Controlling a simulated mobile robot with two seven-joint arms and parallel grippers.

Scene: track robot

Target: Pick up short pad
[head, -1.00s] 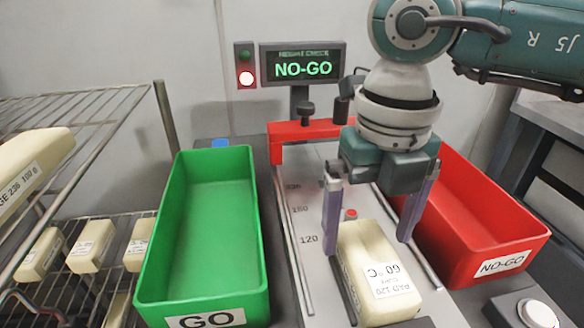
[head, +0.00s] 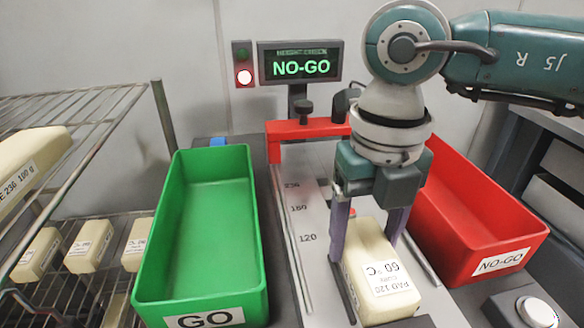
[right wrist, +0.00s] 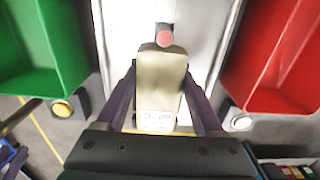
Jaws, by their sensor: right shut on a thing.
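The short pad (head: 381,284) is a cream block with a white label reading "PAD 120" and "60 °C". It lies on the grey gauge track between the green and red bins. My right gripper (head: 366,245) is over its far part, with one finger on each side, shut on it. The right wrist view shows the pad (right wrist: 159,85) between the two fingers (right wrist: 164,110), its far end close to a red button. Whether the pad touches the track cannot be told.
A green GO bin (head: 259,200) stands left of the track, a red NO-GO bin (head: 520,235) right. A red gauge bridge (head: 290,129) crosses the track behind. The display (head: 301,66) reads NO-GO with a red lamp lit. A wire rack (head: 75,107) at left holds several cream pads.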

